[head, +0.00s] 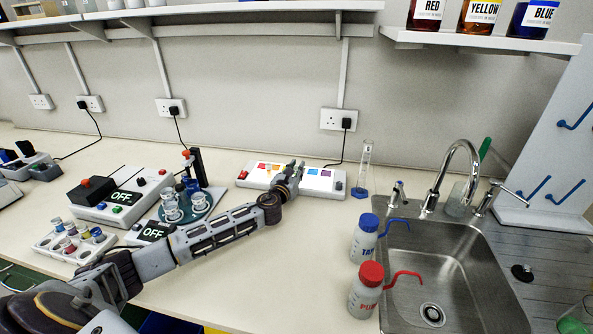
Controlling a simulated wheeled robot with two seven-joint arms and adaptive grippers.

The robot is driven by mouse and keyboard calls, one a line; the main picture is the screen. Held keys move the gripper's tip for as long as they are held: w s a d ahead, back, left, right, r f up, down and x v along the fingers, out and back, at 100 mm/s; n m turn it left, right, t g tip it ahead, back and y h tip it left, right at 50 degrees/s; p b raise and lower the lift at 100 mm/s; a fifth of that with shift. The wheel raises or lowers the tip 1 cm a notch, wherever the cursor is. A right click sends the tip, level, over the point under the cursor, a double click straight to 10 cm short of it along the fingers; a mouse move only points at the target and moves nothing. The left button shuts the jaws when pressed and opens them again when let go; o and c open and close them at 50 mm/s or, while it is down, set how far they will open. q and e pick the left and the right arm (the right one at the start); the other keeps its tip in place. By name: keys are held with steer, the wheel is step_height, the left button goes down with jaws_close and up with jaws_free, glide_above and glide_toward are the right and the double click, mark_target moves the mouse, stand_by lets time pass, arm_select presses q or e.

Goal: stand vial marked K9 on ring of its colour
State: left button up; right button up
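Several small vials with coloured parts stand in a white rack (53,243) at the left front of the bench. Their markings are too small to read, so I cannot tell which is K9. My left gripper (295,168) reaches over a long white panel (258,182) at the back middle of the bench. The panel bears a row of coloured patches, red to yellow at left and purple to blue at right; I cannot make out rings. The gripper hides the panel's middle. Its fingers are too small to tell whether they are open or hold anything. My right gripper is out of view.
A device reading OFF (128,199) and a round teal stand (216,193) with glass vessels are behind my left forearm. A blue-capped bottle (363,240) and red-capped bottle (366,292) stand left of the sink (455,290). A cylinder (365,165) stands behind. The front middle bench is clear.

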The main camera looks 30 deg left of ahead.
arm_select(q)
steer(key=o, duration=0.5)
steer(key=shift+c, duration=0.2)
steer(key=shift+r, duration=0.2)
steer(key=shift+s+f, duration=0.1)
steer(key=shift+s, duration=0.4)
steer(key=shift+s+d, duration=0.15)
steer(key=shift+s, duration=2.15)
steer(key=shift+s+d, duration=0.15)
steer(key=shift+s, duration=0.6)
steer(key=shift+s+d, duration=0.1)
steer(key=shift+s, duration=0.6)
steer(key=shift+s+d, duration=0.15)
steer(key=shift+s, duration=1.6)
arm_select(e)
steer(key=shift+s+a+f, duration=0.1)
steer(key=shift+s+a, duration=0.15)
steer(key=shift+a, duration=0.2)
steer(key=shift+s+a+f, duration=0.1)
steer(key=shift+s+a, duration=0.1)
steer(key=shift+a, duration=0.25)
